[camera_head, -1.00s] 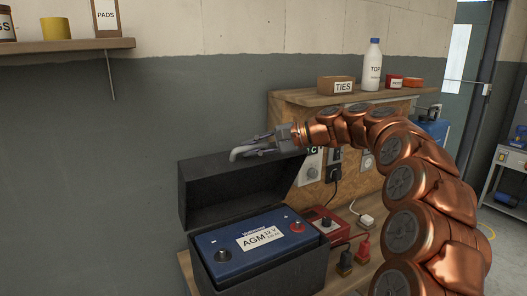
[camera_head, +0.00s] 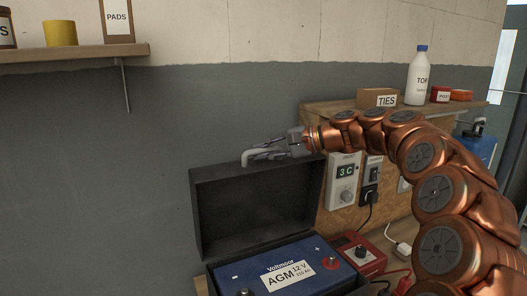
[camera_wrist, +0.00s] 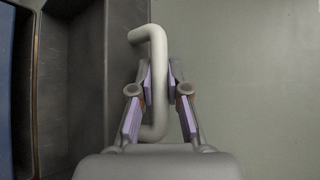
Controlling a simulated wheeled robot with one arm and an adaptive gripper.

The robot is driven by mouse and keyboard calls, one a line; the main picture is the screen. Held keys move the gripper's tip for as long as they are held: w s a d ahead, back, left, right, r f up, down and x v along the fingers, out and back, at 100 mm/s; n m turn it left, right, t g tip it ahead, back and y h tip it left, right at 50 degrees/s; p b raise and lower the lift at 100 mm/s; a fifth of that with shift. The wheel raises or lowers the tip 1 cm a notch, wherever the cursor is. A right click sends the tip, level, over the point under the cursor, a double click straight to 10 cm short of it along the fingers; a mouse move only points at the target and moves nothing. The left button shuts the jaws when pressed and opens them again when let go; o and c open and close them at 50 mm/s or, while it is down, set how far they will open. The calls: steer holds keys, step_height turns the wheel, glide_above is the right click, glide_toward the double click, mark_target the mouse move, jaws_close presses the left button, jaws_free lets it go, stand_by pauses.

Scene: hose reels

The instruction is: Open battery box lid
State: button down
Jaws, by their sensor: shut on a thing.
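The black battery box lid (camera_head: 235,212) stands raised, close to upright, behind the blue AGM battery (camera_head: 262,258) in the head view. A light grey bent handle (camera_wrist: 152,50) runs between my gripper's fingers in the wrist view; its curved end also shows at the lid's top edge in the head view (camera_head: 248,158). My gripper (camera_head: 272,152) is at the top edge of the lid, shut on the handle. In the wrist view the finger pads of my gripper (camera_wrist: 158,95) lie on either side of the handle. The lower part of the box is cut off in the head view.
A red charger (camera_head: 360,255) with cables sits right of the box. A panel with a display (camera_head: 344,180) and switches is behind it. A shelf (camera_head: 330,108) holds a TIES box (camera_head: 378,98) and white bottle (camera_head: 417,78). A grey wall (camera_head: 90,200) stands at left.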

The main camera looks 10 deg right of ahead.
steer(key=c, duration=1.4)
jaws_free()
steer(key=shift+s, duration=0.1)
steer(key=shift+d, duration=0.1)
steer(key=v, duration=1.2)
steer(key=shift+a, duration=0.25)
